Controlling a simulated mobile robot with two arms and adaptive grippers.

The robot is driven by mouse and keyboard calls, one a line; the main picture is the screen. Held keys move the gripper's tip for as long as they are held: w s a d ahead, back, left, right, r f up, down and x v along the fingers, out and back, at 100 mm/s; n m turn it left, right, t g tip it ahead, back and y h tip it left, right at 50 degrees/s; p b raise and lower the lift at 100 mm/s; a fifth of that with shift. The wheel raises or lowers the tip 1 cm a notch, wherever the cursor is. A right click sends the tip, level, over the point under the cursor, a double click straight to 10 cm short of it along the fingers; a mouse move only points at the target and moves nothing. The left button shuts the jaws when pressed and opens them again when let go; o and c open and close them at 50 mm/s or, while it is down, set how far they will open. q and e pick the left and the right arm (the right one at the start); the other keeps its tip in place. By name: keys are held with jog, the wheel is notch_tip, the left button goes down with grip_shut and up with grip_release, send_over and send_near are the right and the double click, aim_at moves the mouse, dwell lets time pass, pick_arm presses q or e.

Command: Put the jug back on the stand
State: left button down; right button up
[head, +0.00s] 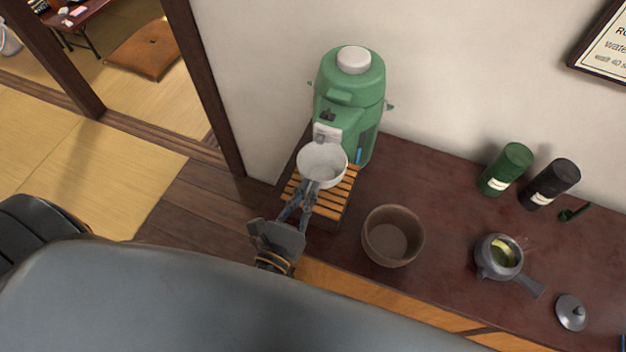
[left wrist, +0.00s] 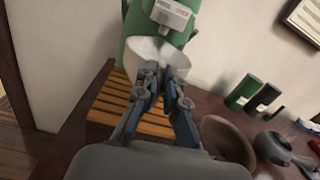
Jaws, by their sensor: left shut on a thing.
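The jug (head: 322,167) is a pale, whitish round vessel, seen from above with its mouth open. My left gripper (head: 308,190) is shut on the near side of the jug. In the left wrist view, the fingers reach up to the jug (left wrist: 148,50) and cover part of it. The stand (head: 334,206) is a slatted wooden platform below the jug, in front of the green dispenser (head: 340,66). The jug is under or just in front of the dispenser's white tap block (head: 328,131). I cannot tell whether its base touches the slats. My right gripper is out of view.
A brown bowl (head: 393,236) stands right of the stand. Farther right are a grey side-handled pot (head: 487,262) with green contents, its loose lid (head: 571,312), a green canister (head: 506,168) and a black canister (head: 549,184). The wall is close behind the dark counter.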

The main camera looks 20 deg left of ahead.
aim_at(319, 175)
pick_arm(q)
jog(key=w, duration=0.3)
jog(key=shift+r, duration=0.15)
jog(key=shift+w+p, duration=0.2)
jog(key=shift+p, duration=0.1)
notch_tip(319, 175, down, 3)
jog(key=shift+f, duration=0.4)
jog(key=c, duration=1.4)
grip_release()
jog(key=shift+c, duration=0.2)
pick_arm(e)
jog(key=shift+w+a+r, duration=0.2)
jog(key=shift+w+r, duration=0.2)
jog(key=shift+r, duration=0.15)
